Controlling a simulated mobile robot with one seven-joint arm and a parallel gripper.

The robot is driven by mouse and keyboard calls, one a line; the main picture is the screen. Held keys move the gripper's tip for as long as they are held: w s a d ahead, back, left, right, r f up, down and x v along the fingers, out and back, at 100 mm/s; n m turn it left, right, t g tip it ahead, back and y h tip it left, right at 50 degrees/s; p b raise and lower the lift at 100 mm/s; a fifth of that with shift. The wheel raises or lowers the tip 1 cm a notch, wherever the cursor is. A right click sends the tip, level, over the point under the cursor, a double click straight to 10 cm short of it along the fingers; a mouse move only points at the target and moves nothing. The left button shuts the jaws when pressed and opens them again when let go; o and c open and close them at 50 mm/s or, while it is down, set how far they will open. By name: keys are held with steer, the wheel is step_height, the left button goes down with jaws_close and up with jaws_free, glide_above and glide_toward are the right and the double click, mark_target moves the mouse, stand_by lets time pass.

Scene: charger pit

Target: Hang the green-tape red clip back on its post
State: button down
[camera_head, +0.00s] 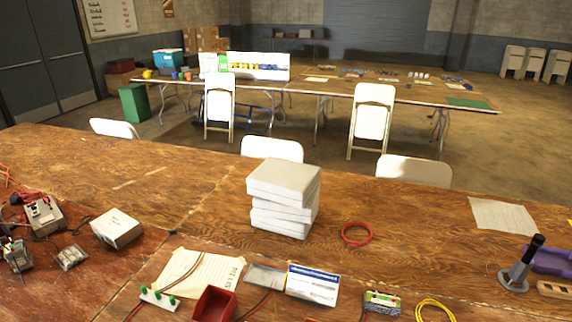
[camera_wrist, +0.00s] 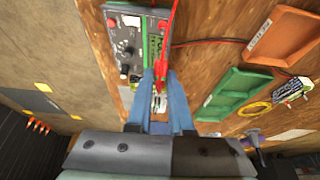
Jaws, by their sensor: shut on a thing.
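In the wrist view my gripper (camera_wrist: 161,78) points down over a wooden table, its two blue fingers close together. A grey box with knobs and a green strip (camera_wrist: 127,45) lies just beyond and left of the fingertips. I cannot make out the green tape or the clip's own post, and the fingers hide part of the clip. My gripper does not show in the head view.
In the head view, a white box stack (camera_head: 284,190), red tray (camera_head: 213,304) and green-post strip (camera_head: 158,297) crowd the near table.

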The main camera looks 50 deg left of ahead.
steer(key=shift+f+b, duration=2.3)
steer(key=shift+f, duration=0.9)
steer(key=shift+f, duration=0.15)
steer(key=c, duration=0.7)
jaws_free()
steer(key=shift+c, duration=0.2)
steer(key=shift+o, duration=1.1)
steer(key=shift+r+p, duration=3.6)
steer(key=shift+r, duration=0.15)
